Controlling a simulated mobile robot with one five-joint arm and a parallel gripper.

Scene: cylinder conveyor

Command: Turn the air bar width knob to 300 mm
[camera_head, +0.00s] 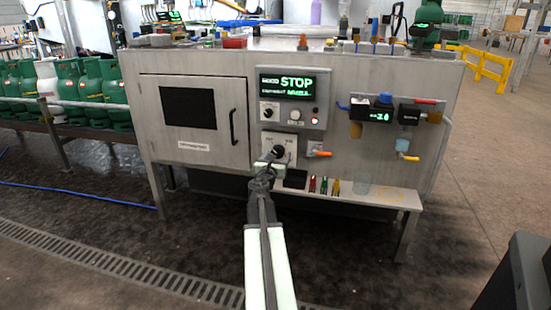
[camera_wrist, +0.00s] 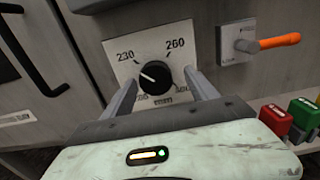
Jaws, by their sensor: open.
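The width knob (camera_wrist: 155,78) is a round black knob with a white pointer line, on a white dial plate (camera_wrist: 150,48). The plate reads 230 at upper left and 260 at upper right; the lower numbers are partly hidden. The pointer aims to the left and slightly up, below the 230 mark. My gripper (camera_wrist: 158,92) is open, with one finger on each side of the knob and gaps to it in the wrist view. In the head view the knob (camera_head: 279,151) shows just beyond my gripper (camera_head: 270,157).
A lever with an orange handle (camera_wrist: 280,41) sticks out right of the dial. Red and green items (camera_wrist: 275,121) stand on the ledge at lower right. Above the dial, a control box (camera_head: 291,98) has a display reading STOP. A cabinet door (camera_head: 195,120) with a black handle is left.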

